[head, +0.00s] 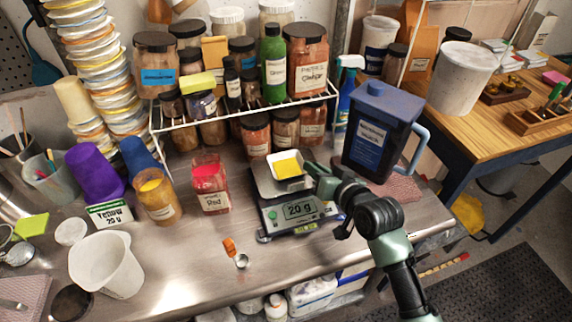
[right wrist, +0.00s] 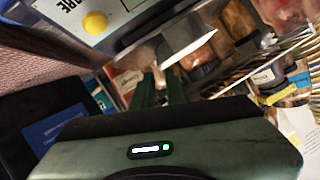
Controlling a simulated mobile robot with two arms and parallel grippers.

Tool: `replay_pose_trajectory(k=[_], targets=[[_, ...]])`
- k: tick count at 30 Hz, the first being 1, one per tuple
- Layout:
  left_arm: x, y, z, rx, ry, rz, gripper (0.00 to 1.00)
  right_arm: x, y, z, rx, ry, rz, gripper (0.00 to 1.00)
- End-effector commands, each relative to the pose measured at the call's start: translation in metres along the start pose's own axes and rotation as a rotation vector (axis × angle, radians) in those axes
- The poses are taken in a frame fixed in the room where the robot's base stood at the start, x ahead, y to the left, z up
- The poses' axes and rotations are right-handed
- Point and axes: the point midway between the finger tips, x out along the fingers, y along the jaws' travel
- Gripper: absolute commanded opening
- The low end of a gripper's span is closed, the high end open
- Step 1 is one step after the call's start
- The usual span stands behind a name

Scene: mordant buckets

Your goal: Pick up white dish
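The white dish (head: 298,158) is a small square tray with yellow powder in it, on the pan of the scale (head: 290,217), whose display reads 20 g. My right gripper (head: 312,172) reaches in from the right, with its fingertips at the dish's right side. In the right wrist view the dish (right wrist: 190,47) shows nearly edge-on as a thin white shape just beyond the fingertips (right wrist: 160,78). A gap shows between the two fingers. I cannot tell whether they touch the dish. My left gripper is not in view.
A blue lidded pitcher (head: 378,130) stands close behind my right gripper. A red jar (head: 211,187) and an orange-brown jar (head: 157,197) stand left of the scale. A wire shelf (head: 240,117) with jars is behind.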

Motion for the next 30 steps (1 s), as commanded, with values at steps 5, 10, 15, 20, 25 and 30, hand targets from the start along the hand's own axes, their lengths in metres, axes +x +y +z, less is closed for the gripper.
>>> replay_pose_trajectory(k=[5,10,15,20,25,30], targets=[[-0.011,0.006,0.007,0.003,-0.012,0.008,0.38,0.021,-0.002,-0.002,0.002,-0.002,0.001,0.13],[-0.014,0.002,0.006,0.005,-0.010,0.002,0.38,0.042,-0.001,-0.001,0.001,-0.001,0.000,0.13],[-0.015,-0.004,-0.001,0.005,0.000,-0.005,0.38,0.049,-0.001,0.000,-0.001,0.000,0.001,0.13],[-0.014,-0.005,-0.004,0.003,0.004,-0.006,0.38,0.049,0.000,0.001,-0.001,0.000,0.001,0.13],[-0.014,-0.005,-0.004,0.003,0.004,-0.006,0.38,0.049,0.000,0.001,-0.001,-0.001,0.001,0.00],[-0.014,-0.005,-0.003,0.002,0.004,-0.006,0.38,0.049,0.000,0.001,0.000,-0.001,0.001,0.00]])
